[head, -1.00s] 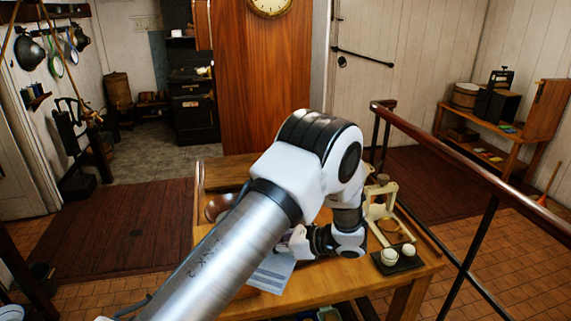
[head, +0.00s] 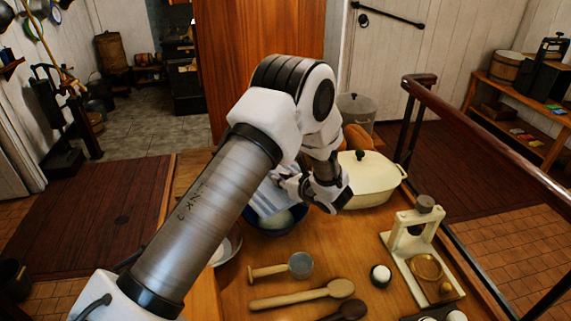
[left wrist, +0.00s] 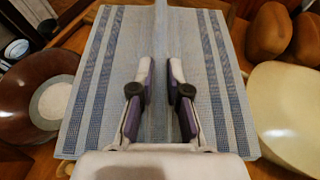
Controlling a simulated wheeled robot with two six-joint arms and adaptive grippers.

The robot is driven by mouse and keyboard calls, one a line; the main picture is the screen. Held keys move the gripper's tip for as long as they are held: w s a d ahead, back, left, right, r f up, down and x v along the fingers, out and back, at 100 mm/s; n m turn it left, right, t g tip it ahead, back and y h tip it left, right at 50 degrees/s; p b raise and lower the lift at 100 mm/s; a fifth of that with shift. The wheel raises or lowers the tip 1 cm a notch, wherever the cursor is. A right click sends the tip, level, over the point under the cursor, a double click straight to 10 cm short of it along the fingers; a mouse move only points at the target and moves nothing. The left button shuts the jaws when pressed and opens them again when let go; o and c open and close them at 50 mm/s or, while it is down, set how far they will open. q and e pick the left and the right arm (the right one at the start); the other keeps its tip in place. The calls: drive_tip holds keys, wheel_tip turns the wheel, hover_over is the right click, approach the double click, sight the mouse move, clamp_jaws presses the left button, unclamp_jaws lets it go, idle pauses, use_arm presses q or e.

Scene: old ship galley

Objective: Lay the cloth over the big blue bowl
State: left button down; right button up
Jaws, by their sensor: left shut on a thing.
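The cloth (head: 268,197) is pale with blue stripes and hangs from my left gripper (head: 292,184). In the left wrist view the cloth (left wrist: 95,85) spreads wide below the fingers, and my left gripper (left wrist: 160,85) is shut on a raised fold at its middle. The big blue bowl (head: 278,226) stands on the table directly below the cloth. Its near rim and some of its pale inside show; the cloth and my arm hide the rest. I cannot tell whether the cloth touches the bowl. My right gripper is not in view.
A cream lidded dish (head: 370,185) stands close right of the gripper, with brown loaves (head: 357,138) and a metal pot (head: 356,108) behind. A brown bowl (left wrist: 35,75) is left of the cloth.

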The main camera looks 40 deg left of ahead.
use_arm(q)
drive_tip(key=shift+w+d+r, duration=0.1)
drive_tip(key=shift+d+r, duration=0.05)
drive_tip(key=shift+d, duration=0.1)
drive_tip(key=shift+s+f+b, duration=0.25)
drive_tip(key=shift+s+b, duration=0.05)
drive_tip(key=shift+b, duration=0.05)
wheel_tip(320, 180, down, 6)
drive_tip(key=b, duration=0.4)
drive_tip(key=shift+f, duration=0.25)
drive_tip(key=shift+w+f, duration=0.15)
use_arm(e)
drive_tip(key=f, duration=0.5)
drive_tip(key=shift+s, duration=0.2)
use_arm(q)
drive_tip(key=shift+d, duration=0.2)
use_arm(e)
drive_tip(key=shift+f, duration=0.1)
use_arm(q)
drive_tip(key=shift+f+b, duration=0.1)
drive_tip(key=shift+b, duration=0.25)
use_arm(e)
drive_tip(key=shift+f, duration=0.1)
use_arm(q)
drive_tip(key=shift+f+b, duration=0.25)
drive_tip(key=shift+b, duration=0.05)
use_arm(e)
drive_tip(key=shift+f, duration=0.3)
